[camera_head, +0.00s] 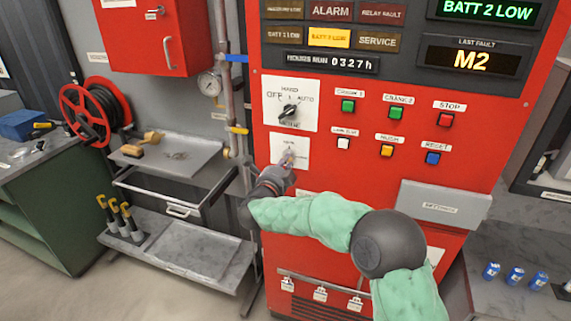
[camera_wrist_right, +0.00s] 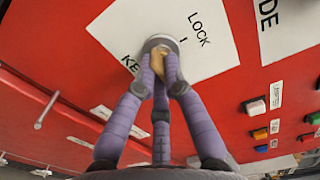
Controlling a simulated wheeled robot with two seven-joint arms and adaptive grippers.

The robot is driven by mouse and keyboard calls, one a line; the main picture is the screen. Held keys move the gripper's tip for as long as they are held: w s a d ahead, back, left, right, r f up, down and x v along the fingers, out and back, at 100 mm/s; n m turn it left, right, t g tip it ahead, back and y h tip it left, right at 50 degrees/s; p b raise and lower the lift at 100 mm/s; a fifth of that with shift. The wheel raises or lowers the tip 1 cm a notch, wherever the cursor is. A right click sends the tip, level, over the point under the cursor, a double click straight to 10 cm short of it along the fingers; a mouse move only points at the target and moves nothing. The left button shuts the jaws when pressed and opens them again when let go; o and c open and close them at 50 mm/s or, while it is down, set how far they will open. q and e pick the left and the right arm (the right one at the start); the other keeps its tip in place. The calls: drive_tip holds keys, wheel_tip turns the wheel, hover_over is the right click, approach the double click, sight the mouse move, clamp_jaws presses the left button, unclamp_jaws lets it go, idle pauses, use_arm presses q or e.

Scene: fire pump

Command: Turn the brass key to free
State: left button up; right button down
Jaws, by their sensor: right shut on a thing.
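The brass key (camera_wrist_right: 158,62) sits in a round grey lock on a white plate (camera_wrist_right: 120,30) on the red panel. My right gripper (camera_wrist_right: 160,72) is shut on the key, with its purple fingers around it. The plate reads LOCK at the upper right in the wrist view; lettering starting "KE" is partly hidden by a finger. In the head view the plate (camera_head: 302,142) is below the selector plate, and my right gripper (camera_head: 288,162) reaches it from below. The key's exact angle is hard to tell. My left gripper is not in view.
The black selector knob (camera_head: 289,112) is just above the key plate. Coloured push buttons (camera_head: 387,151) are to its right. A grey ledge box (camera_head: 440,205) juts out at lower right. A pipe with a yellow lever (camera_head: 238,130) runs along the panel's left edge.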

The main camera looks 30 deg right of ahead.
drive_tip(key=c, duration=1.3)
unclamp_jaws()
drive_tip(key=v, duration=1.2)
drive_tip(key=shift+s+f, duration=0.1)
